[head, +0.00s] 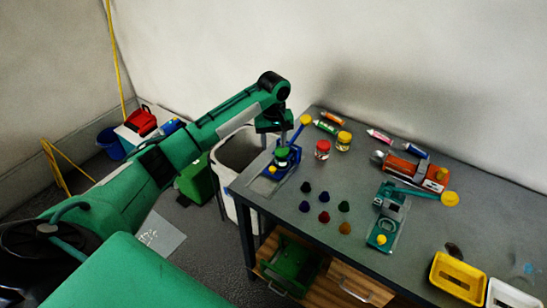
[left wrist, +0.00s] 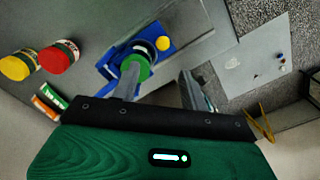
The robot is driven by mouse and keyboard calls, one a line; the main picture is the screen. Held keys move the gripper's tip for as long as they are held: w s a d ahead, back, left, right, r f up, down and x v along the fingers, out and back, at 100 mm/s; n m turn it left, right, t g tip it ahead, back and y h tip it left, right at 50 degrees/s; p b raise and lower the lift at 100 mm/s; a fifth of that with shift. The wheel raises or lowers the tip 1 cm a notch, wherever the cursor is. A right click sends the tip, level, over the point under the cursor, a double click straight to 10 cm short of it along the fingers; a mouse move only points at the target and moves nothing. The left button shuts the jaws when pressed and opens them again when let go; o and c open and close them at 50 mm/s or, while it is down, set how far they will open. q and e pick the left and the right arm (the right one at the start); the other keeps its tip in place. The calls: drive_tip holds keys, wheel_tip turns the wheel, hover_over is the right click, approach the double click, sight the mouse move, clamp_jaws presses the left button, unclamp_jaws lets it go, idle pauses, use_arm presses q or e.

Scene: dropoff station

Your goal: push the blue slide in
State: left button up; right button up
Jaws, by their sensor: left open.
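A blue device (head: 270,178) stands at the left end of the grey table, with a yellow knob and a lever ending in a yellow ball (head: 306,119). A round green part (head: 282,154) sits on it. In the left wrist view the blue device (left wrist: 166,58) shows with its yellow knob and the green part (left wrist: 135,68). My left gripper (head: 279,138) is just above it, pointing down, open. In the left wrist view one finger overlaps the green part and the other is off to the right; whether they touch cannot be told. My right gripper is not in view.
Red-lidded (head: 322,149) and yellow-lidded jars (head: 343,140) stand just right of the blue device. A teal device (head: 378,232), an orange device (head: 410,172) and a yellow tray (head: 458,277) stand further right. A white bin (head: 238,150) is behind the left edge.

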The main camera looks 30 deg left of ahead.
use_arm(q)
wheel_tip(320, 180, up, 4)
drive_tip(key=shift+f, duration=0.15)
drive_tip(key=shift+f, duration=0.1)
idle(0.5)
